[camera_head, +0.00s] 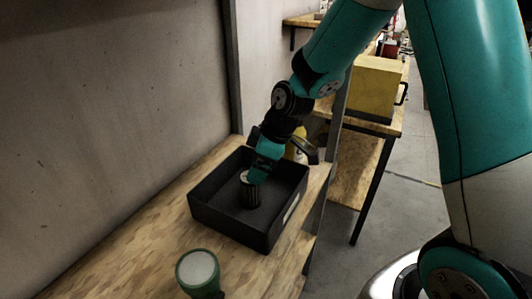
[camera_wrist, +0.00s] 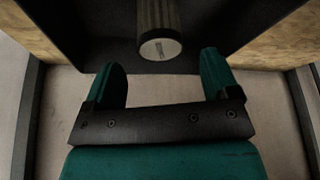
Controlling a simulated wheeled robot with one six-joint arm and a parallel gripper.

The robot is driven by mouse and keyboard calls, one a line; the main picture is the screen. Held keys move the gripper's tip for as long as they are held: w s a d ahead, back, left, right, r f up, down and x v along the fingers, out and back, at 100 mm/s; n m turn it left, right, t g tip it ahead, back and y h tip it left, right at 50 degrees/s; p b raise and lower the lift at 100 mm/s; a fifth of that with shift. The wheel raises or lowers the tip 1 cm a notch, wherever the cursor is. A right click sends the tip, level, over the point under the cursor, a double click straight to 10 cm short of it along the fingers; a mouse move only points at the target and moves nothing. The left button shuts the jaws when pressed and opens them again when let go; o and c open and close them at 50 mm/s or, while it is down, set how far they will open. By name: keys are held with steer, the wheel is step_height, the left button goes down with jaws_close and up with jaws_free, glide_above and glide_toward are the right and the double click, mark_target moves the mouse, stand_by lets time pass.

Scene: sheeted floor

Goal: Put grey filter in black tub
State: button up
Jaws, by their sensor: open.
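The black tub (camera_head: 262,232) stands on a wooden bench, and its dark floor and wall fill the top of the wrist view (camera_wrist: 100,47). The grey filter (camera_head: 250,194), a ribbed cylinder with a pale round end, stands inside the tub. In the wrist view the filter (camera_wrist: 158,46) is beyond the fingertips, roughly centred between them. My gripper (camera_wrist: 163,72) is open, with a gap between its two green fingers and nothing held. In the head view my gripper (camera_head: 265,165) reaches down over the tub, just above the filter; contact cannot be told there.
A green cylinder with a pale round top (camera_head: 198,270) stands on the wooden bench (camera_head: 150,245) in front of the tub. A grey wall runs along the left. A yellow box (camera_head: 375,88) sits on another table behind, with a metal post between.

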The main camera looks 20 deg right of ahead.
steer(key=s+a+r+m+g, duration=0.1)
steer(key=s+a+r+m, duration=0.15)
steer(key=s+r, duration=0.75)
steer(key=s+a+r+m, duration=0.1)
steer(key=s, duration=0.6)
steer(key=s+a+r+m+g, duration=0.1)
steer(key=s+a+r, duration=0.1)
steer(key=s, duration=0.4)
steer(key=shift+s+a+b, duration=0.25)
steer(key=shift+s+b, duration=0.05)
steer(key=shift+s, duration=0.05)
